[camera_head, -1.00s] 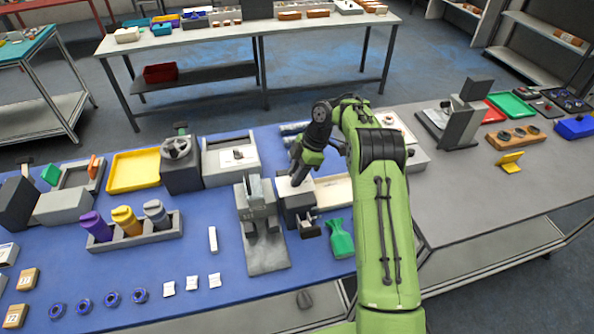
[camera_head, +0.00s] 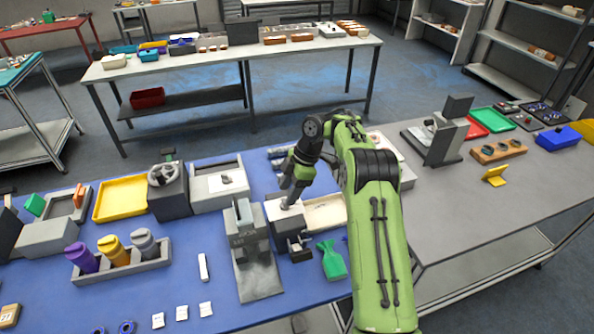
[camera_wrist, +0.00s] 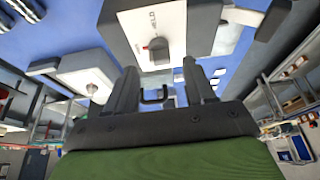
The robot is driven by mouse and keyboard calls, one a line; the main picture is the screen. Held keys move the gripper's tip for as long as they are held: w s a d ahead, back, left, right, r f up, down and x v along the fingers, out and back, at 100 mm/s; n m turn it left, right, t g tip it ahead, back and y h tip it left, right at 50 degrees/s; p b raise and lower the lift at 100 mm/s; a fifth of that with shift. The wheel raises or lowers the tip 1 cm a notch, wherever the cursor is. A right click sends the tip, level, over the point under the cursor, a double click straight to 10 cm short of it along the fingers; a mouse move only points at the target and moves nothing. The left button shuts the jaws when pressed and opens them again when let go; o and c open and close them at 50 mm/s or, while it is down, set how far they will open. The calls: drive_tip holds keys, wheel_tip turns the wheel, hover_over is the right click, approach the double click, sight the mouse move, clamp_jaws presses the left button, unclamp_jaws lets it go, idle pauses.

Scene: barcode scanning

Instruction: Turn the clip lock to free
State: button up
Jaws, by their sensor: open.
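A grey block with a white face (camera_wrist: 153,35) is in the wrist view. It carries a small grey knob with a red mark (camera_wrist: 158,48) beside dark lettering that I cannot read surely. In the head view this appears to be the grey fixture (camera_head: 288,227), with a dark clip part at its front. My gripper (camera_wrist: 160,75) is open, its two dark fingers apart and pointing toward the block. The knob shows beyond and between the fingertips, not clearly touched. A dark U-shaped piece (camera_wrist: 155,97) shows between the fingers. In the head view my gripper (camera_head: 289,200) is low over the fixture's top.
A grey stand (camera_head: 254,262) is close left of the fixture. A shallow pale tray (camera_head: 327,212) is behind on the right. A white-topped box (camera_head: 220,184) and yellow tray (camera_head: 121,198) stand further left.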

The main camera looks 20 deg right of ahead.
drive_tip(key=p+v, duration=0.3)
drive_tip(key=v, duration=1)
drive_tip(key=shift+p, duration=0.35)
